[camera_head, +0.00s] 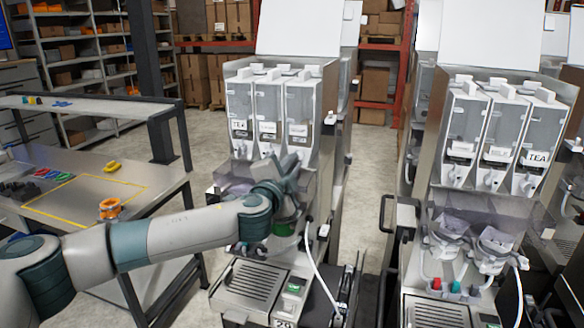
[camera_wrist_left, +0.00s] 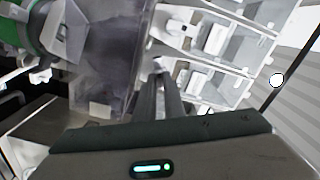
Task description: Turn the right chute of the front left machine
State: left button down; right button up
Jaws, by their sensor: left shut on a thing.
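The front left machine (camera_head: 238,190) has three clear canisters side by side. The right canister (camera_head: 300,108) is at its right end. The left chute (camera_head: 240,150) shows below its canister; the other chutes are largely hidden behind my wrist and gripper. My left gripper (camera_head: 277,163) is up against the chute area, below the middle and right canisters. In the left wrist view, the fingers (camera_wrist_left: 163,82) are close together on a small white chute (camera_wrist_left: 158,64). Which chute they hold is hard to tell. My right gripper is not in view.
A clear splash guard (camera_head: 236,172) and a green part (camera_head: 285,229) are close to my gripper. A white hose (camera_head: 314,255) hangs at the machine's right side. A second machine (camera_head: 490,130) stands to the right, and a steel table (camera_head: 75,185) is at the left.

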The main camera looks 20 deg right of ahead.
pick_arm(q)
jog(key=m, duration=2.2)
jog(key=shift+f+m, duration=0.15)
jog(key=shift+m, duration=0.25)
dwell(0.3)
jog(key=c, duration=1.8)
grip_release()
jog(key=shift+c, duration=0.2)
jog(key=shift+s, duration=0.1)
